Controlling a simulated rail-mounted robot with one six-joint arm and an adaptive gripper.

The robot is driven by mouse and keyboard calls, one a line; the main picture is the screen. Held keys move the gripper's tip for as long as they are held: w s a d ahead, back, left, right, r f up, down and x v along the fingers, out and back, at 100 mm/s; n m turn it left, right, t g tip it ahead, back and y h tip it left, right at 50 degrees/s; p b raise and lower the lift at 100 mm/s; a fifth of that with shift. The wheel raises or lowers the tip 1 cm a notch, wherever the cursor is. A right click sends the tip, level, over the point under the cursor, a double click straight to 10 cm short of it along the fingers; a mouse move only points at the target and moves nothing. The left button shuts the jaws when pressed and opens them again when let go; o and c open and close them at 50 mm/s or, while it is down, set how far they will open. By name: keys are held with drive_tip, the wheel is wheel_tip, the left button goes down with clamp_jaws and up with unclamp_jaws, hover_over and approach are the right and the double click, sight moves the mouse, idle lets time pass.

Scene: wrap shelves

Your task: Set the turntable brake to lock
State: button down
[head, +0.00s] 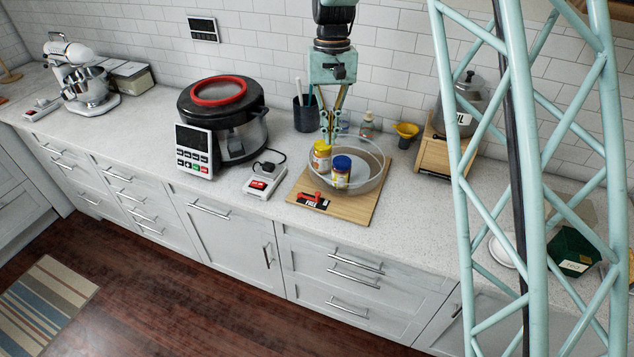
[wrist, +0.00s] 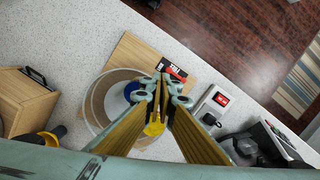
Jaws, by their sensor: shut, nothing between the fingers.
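The turntable is a clear round bin (head: 369,183) on a wooden board (head: 352,212); the bin also shows in the wrist view (wrist: 94,104). It holds a jar with a yellow lid (head: 321,157) and a jar with a blue lid (head: 341,171). The brake, a small red lever (head: 313,196) on a black label plate (head: 312,203), sits at the board's front left corner. The plate's wording is too small to read surely. In the wrist view the red brake (wrist: 174,70) lies just beyond the fingertips. My gripper (head: 328,136) is shut and empty above the bin's left side.
A black cooker with a red ring (head: 219,92) and a white switch box (head: 265,182) stand left of the board. A dark cup (head: 306,113), a yellow funnel (head: 405,131) and a wooden box (head: 436,153) stand behind or right. The counter's front strip is clear.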

drive_tip(key=w+a+f, duration=0.2)
drive_tip(key=f, duration=0.3)
drive_tip(key=w+a+f+g, duration=0.1)
drive_tip(key=w+f, duration=0.1)
drive_tip(key=f, duration=0.4)
drive_tip(key=shift+a, duration=0.35)
drive_tip(key=shift+f, duration=0.2)
drive_tip(key=shift+p+x, duration=0.75)
drive_tip(key=shift+x, duration=4.15)
drive_tip(key=shift+d, duration=0.1)
drive_tip(key=shift+d, duration=0.1)
drive_tip(key=shift+s, duration=0.15)
